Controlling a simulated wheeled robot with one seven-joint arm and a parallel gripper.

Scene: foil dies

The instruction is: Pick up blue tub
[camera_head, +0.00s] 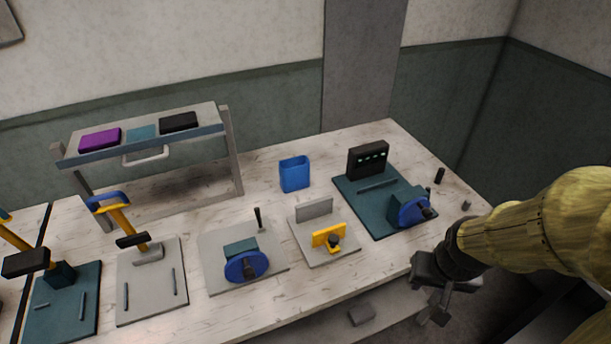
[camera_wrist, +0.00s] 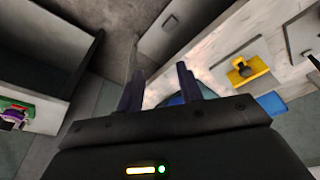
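The blue tub (camera_head: 295,174) stands upright on the bench, in the middle, behind the yellow clamp fixture. It looks open at the top. In the wrist view, a blue patch (camera_wrist: 271,103) at the right edge of the bench looks like the tub, partly cut off by my gripper body. My gripper (camera_head: 437,304) is at the bench's front right, off its edge and well away from the tub. In the wrist view, my gripper (camera_wrist: 159,70) has its two fingers apart with nothing held between them.
A teal station (camera_head: 357,211) with a blue wheel and black panel stands right of the tub. The yellow clamp fixture (camera_head: 328,235) and a grey plate with a blue wheel (camera_head: 246,266) are in front. A raised shelf (camera_head: 190,122) stands at left. Bare bench surrounds the tub.

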